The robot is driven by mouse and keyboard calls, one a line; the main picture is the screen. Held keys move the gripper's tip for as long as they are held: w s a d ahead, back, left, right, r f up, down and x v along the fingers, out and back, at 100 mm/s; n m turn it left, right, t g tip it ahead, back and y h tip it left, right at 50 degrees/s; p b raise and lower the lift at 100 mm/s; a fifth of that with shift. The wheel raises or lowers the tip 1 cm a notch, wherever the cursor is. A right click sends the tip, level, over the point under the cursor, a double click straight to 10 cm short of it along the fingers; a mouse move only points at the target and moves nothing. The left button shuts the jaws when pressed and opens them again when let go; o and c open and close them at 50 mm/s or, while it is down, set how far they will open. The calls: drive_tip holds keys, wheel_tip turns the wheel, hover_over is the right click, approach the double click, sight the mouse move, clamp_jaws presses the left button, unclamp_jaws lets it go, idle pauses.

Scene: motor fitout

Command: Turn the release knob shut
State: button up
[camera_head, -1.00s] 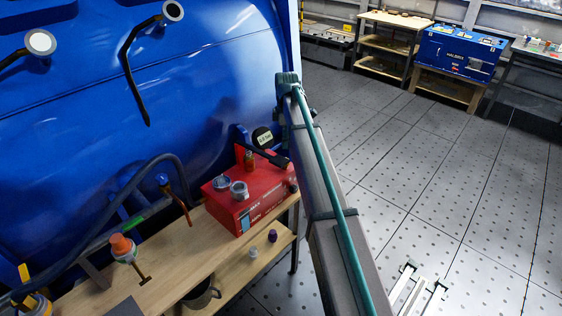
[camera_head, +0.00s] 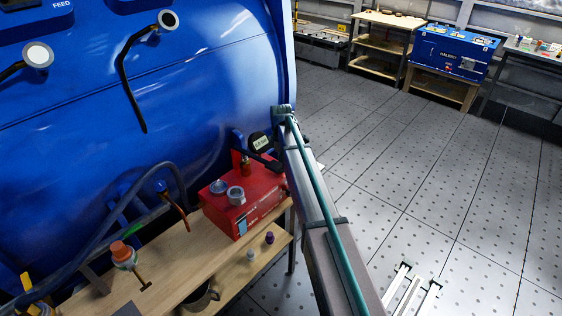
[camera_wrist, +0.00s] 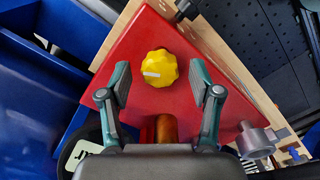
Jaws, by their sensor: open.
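In the wrist view, the yellow knob (camera_wrist: 160,68) with scalloped edges sits on a red face. A short white mark on it lies nearly level, at the knob's left. My gripper (camera_wrist: 159,80) is open, with one finger left and one right of the knob and gaps on both sides. I cannot tell whether the fingertips reach the knob's depth. In the head view, the red box (camera_head: 246,212) stands on the wooden bench beside my arm. The yellow knob and my fingers cannot be made out there.
A copper-coloured cylinder (camera_wrist: 166,129) lies between my fingers below the knob. A grey cylinder (camera_wrist: 255,141) is at lower right. A round black piece with a white label (camera_head: 259,142) is near my arm. The large blue machine (camera_head: 200,90) fills the left. Floor at right is mostly clear.

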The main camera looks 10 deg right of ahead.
drive_tip(key=c, duration=1.1)
drive_tip(key=shift+c, duration=0.2)
drive_tip(key=shift+f+m, duration=0.1)
drive_tip(key=shift+m, duration=0.2)
drive_tip(key=m+b, duration=0.1)
drive_tip(key=m, duration=0.4)
drive_tip(key=shift+b, duration=0.3)
drive_tip(key=m+b, duration=0.1)
drive_tip(key=m, duration=0.5)
drive_tip(key=shift+m, duration=0.3)
drive_tip(key=m, duration=0.6)
drive_tip(key=shift+b, duration=0.35)
drive_tip(key=m, duration=0.5)
drive_tip(key=shift+a, duration=0.1)
drive_tip(key=shift+m, duration=0.5)
